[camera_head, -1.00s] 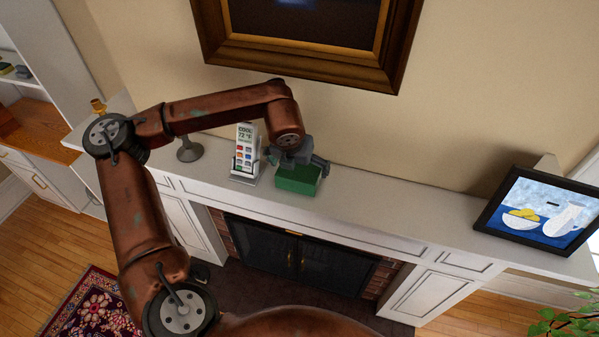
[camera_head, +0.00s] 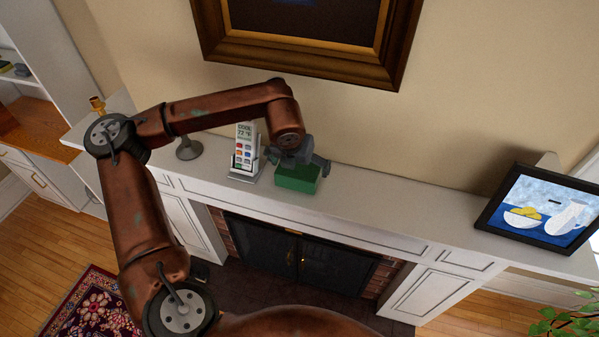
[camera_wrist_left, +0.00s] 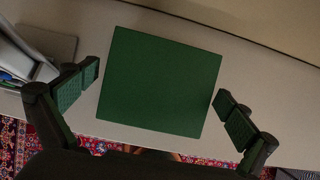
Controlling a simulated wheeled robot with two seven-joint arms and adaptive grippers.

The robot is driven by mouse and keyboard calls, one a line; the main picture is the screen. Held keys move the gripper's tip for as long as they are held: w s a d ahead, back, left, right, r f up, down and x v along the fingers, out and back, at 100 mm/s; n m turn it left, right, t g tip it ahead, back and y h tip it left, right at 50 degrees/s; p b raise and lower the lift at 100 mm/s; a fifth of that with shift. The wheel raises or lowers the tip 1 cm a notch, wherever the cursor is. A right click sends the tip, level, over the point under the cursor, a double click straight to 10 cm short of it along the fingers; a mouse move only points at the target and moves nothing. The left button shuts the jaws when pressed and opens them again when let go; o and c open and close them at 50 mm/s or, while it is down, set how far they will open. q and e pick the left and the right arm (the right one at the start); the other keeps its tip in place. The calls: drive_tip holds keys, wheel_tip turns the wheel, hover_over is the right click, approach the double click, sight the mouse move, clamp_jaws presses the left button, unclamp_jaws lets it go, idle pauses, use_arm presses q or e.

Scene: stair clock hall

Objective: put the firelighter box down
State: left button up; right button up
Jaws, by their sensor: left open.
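The firelighter box (camera_head: 297,179) is a green box on the white mantel shelf (camera_head: 375,216), right of the remote in its stand. In the left wrist view the box (camera_wrist_left: 160,82) shows its plain dark green top. My left gripper (camera_head: 298,163) is directly above the box. In the left wrist view my left gripper (camera_wrist_left: 157,88) is open, with one finger on each side of the box and a gap visible at each side. The box's underside is hidden. My right gripper is not in view.
A white remote (camera_head: 245,147) in a stand is close to the left of the box. A framed fruit picture (camera_head: 540,208) is at the right end. The shelf between box and picture is clear.

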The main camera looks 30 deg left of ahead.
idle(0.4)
use_arm(q)
drive_tip(key=shift+f, duration=0.1)
drive_tip(key=c, duration=1.1)
drive_tip(key=shift+c, duration=1.4)
